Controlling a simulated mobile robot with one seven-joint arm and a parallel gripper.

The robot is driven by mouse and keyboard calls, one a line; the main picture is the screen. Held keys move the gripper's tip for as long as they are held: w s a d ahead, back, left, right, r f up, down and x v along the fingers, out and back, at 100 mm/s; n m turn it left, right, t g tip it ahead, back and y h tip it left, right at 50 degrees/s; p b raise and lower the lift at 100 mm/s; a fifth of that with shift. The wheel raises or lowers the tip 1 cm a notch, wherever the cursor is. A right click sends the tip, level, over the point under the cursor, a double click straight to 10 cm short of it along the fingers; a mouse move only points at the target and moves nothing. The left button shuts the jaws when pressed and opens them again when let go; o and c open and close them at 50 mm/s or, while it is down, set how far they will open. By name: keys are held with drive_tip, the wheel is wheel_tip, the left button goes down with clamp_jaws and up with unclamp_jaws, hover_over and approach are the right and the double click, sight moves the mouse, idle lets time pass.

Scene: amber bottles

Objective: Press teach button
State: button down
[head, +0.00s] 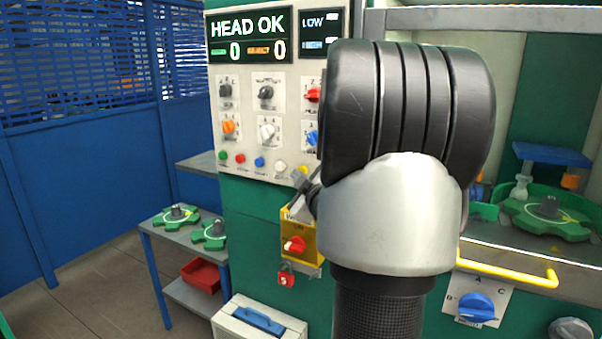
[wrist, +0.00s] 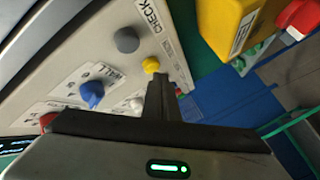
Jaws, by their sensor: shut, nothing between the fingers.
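The control panel (head: 240,120) carries a row of small round buttons along its bottom: green (head: 222,155), red (head: 240,159), blue (head: 259,162) and white (head: 280,167). Their labels are too small to read, so I cannot tell which is the teach button. My gripper (head: 303,190) is at the panel's lower right corner, mostly behind my own arm. In the wrist view its fingers (wrist: 162,84) are shut and empty, with the tips close to a yellow button (wrist: 151,65). I cannot tell if they touch it. A white button (wrist: 136,103) lies left of the fingers.
A grey button (wrist: 126,40) and blue knob (wrist: 92,93) are near the fingers. A yellow box (head: 298,222) with a red knob (head: 294,245) sticks out below the panel. A side table (head: 150,235) holds green parts. A yellow handle (head: 510,272) is at right.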

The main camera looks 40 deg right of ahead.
drive_tip(key=shift+w+d, duration=0.2)
drive_tip(key=shift+d, duration=0.25)
idle(0.5)
drive_tip(key=shift+a, duration=0.1)
drive_tip(key=shift+s+a+b, duration=0.35)
drive_tip(key=shift+a+b, duration=0.25)
drive_tip(key=shift+a, duration=0.1)
drive_tip(key=shift+a, duration=0.1)
drive_tip(key=a, duration=0.1)
drive_tip(key=s+a+b, duration=0.1)
drive_tip(key=a, duration=0.1)
drive_tip(key=s+a+b, duration=0.1)
drive_tip(key=shift+a, duration=0.25)
idle(0.7)
